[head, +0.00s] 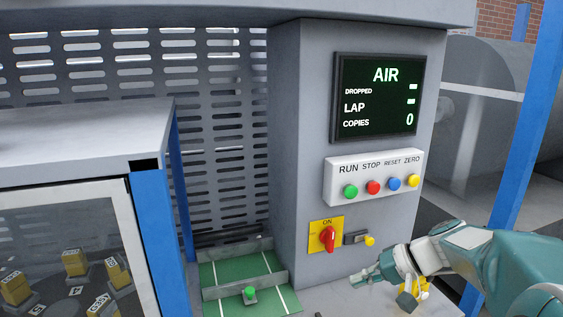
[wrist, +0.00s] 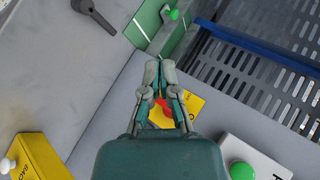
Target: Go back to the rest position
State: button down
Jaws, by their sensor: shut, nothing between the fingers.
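My gripper (head: 362,278) reaches in from the right in the head view, in front of the grey column and low, below the red switch. In the wrist view my gripper (wrist: 160,68) has its fingertips together with nothing between them. The red rotary switch (head: 328,238) on its yellow plate stands on the column, apart from the fingers in the head view. In the wrist view the red switch (wrist: 160,104) shows partly behind the fingers.
The column carries a screen (head: 376,97) reading AIR with copies 0, and a four-button panel (head: 372,180). A green tray (head: 225,272) with a green knob (head: 250,292) lies left. A yellow box (wrist: 38,158) and black lever (wrist: 90,12) sit near the gripper.

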jog(key=s+n+t+h, duration=0.2)
jog(key=s+h, duration=0.8)
jog(key=s, duration=1)
jog(key=shift+s+a+t, duration=0.3)
jog(key=shift+s+a, duration=0.05)
jog(key=shift+s, duration=0.05)
